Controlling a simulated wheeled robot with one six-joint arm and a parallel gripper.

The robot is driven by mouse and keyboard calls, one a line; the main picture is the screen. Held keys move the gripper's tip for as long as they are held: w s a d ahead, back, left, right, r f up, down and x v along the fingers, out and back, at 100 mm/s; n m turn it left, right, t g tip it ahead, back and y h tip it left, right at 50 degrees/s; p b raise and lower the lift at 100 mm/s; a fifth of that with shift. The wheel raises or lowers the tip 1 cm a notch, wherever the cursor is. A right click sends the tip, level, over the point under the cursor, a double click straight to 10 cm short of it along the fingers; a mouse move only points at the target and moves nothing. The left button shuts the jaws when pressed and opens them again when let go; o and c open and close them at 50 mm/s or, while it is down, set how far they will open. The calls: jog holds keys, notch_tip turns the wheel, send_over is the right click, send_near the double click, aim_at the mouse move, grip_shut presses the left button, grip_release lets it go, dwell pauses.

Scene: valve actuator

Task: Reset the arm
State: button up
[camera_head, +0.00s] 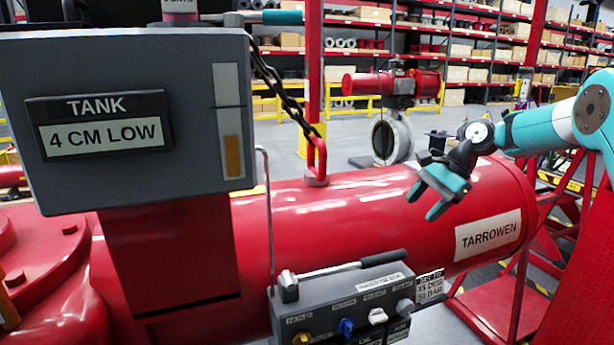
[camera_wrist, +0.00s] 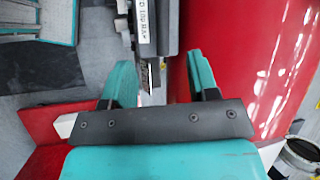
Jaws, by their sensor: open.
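My gripper (camera_head: 426,201) has teal fingers spread apart, with nothing between them. In the head view it hangs at the end of my teal arm, in front of the right part of the red cylinder (camera_head: 380,205) and above the grey control box (camera_head: 350,308). In the wrist view the two fingers (camera_wrist: 160,75) stand apart. The red cylinder is to their right, and a dark part with a white label (camera_wrist: 146,28) lies beyond the gap. I cannot tell how far off that part is.
A grey panel (camera_head: 200,120) reading "TANK 4 CM LOW" stands at left. A lever (camera_head: 350,268) lies along the control box top. A chain (camera_head: 285,95) hangs by a red lifting eye (camera_head: 317,160). Behind stand a second valve (camera_head: 390,135) and shelves (camera_head: 460,60).

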jog(key=s+a+r+n+h+b, duration=0.15)
jog(key=s+a+r+n, duration=0.25)
jog(key=s+a+n, duration=0.9)
jog(key=s+a+f+n+b, duration=0.1)
jog(key=s+f+n, duration=0.1)
jog(key=s, duration=0.9)
jog(key=s+a+f+n+g+b, duration=0.1)
jog(key=s+n, duration=0.3)
jog(key=s, duration=0.8)
jog(key=shift+s+a+f+n+h, duration=0.2)
jog(key=shift+a+f+n+h, duration=0.15)
jog(key=shift+f, duration=0.4)
